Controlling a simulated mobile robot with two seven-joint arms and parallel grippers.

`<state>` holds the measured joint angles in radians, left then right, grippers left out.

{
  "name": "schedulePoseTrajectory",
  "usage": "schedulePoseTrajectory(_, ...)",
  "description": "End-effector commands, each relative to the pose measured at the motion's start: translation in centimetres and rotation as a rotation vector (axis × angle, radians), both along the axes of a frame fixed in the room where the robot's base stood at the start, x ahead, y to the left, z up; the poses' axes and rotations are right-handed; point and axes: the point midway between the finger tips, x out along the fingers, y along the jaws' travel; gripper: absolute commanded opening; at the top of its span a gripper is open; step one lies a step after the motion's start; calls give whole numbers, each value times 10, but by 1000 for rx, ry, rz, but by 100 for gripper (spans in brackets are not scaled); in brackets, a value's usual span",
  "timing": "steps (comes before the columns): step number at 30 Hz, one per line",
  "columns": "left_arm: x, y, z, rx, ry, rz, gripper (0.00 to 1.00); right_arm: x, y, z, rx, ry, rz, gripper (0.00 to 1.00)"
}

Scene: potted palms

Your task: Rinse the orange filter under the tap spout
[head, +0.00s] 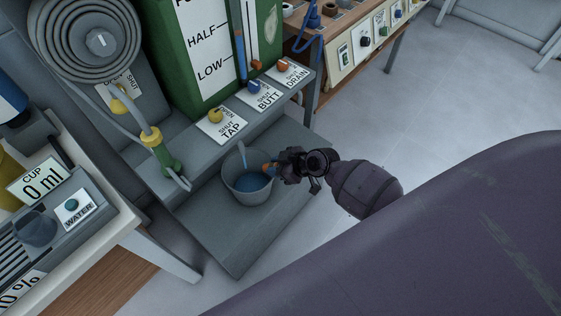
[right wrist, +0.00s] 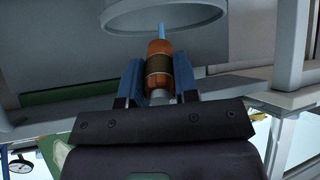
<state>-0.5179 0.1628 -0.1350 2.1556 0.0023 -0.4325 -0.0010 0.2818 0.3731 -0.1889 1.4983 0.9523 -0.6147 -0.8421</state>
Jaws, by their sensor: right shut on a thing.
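The orange filter (head: 268,168) is in my right gripper (head: 279,168), at the right rim of a grey bucket. In the right wrist view the filter (right wrist: 159,50) is an orange cylinder with a dark mesh band, held between the two blue fingers (right wrist: 158,80). A pale blue stream (head: 242,154) drops from under the ledge into the bucket, left of the filter in the head view. In the right wrist view a blue strip (right wrist: 161,32) lines up with the filter's end; I cannot tell whether they touch. The spout itself is hidden. My left gripper is not in view.
The bucket (head: 230,183) holds blue water and stands on a grey step (head: 235,240). Above are a yellow tap knob (head: 215,115), a blue butt knob (head: 254,87) and an orange drain knob (head: 283,66). A hose nozzle (head: 170,165) hangs at left.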

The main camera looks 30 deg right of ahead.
Motion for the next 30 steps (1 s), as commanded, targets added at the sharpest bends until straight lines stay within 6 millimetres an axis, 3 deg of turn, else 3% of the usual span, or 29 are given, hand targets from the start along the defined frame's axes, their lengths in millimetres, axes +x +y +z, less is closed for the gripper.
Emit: schedulePoseTrajectory(30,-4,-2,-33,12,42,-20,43,48,40,-54,0,4,2,11)
